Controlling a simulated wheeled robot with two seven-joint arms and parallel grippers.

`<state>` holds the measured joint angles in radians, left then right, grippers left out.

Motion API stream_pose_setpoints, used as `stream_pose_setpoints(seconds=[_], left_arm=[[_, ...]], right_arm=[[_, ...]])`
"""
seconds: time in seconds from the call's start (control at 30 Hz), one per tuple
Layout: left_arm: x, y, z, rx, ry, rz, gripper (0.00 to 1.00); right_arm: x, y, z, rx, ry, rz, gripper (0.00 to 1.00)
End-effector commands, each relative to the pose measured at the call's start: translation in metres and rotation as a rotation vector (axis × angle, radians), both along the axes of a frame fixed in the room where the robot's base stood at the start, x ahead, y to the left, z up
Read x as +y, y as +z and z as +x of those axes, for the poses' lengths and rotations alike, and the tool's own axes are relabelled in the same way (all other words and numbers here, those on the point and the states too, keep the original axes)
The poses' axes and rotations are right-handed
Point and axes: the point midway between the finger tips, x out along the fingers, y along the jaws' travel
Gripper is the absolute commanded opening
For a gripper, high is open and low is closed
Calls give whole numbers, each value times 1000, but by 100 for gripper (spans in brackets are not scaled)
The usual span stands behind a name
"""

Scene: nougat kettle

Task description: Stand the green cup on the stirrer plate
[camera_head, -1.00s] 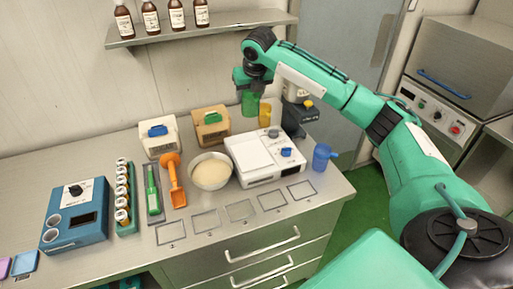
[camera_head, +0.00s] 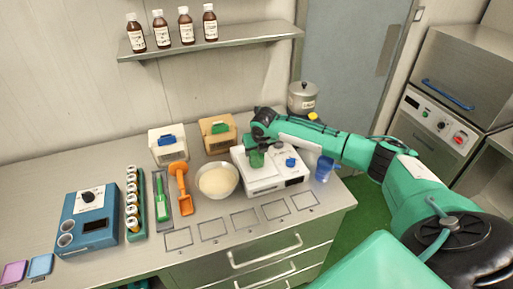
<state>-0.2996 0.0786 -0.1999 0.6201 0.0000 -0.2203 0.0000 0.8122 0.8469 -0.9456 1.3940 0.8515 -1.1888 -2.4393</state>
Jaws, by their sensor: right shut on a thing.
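The green cup (camera_head: 257,160) is upright in my right gripper (camera_head: 258,149), which is shut on it from above. The cup is over the left part of the white stirrer plate (camera_head: 264,186), which has blue and dark knobs at its right. I cannot tell whether the cup's base touches the plate's top. My right arm hides part of the plate's back. My left gripper is not in view.
A bowl of pale powder (camera_head: 217,181) stands just left of the plate. A blue jug (camera_head: 323,169) is at its right, partly behind my arm. A lidded steel pot (camera_head: 303,98) stands behind. Outlined squares (camera_head: 245,220) in front are empty.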

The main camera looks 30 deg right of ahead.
Motion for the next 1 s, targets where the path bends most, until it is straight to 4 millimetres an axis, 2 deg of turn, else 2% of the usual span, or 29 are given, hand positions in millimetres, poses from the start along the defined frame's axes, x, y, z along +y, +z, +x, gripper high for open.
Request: stream_pose_setpoints(seconds=[0.37, 0.4, 0.5, 0.77, 0.87, 1.0], left_arm=[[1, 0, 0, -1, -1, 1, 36], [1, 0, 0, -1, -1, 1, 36], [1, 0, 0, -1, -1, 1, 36], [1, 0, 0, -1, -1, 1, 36], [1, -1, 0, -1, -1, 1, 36], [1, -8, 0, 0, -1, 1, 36]], right_arm=[[0, -5, 0, -1, 0, 1, 25], [0, -5, 0, 0, 0, 0, 59], [0, -5, 0, 0, 0, 0, 75], [0, -4, 0, 0, 0, 0, 75], [0, 1, -1, -1, 1, 0, 75], [2, 16, -7, -3, 3, 0, 75]])
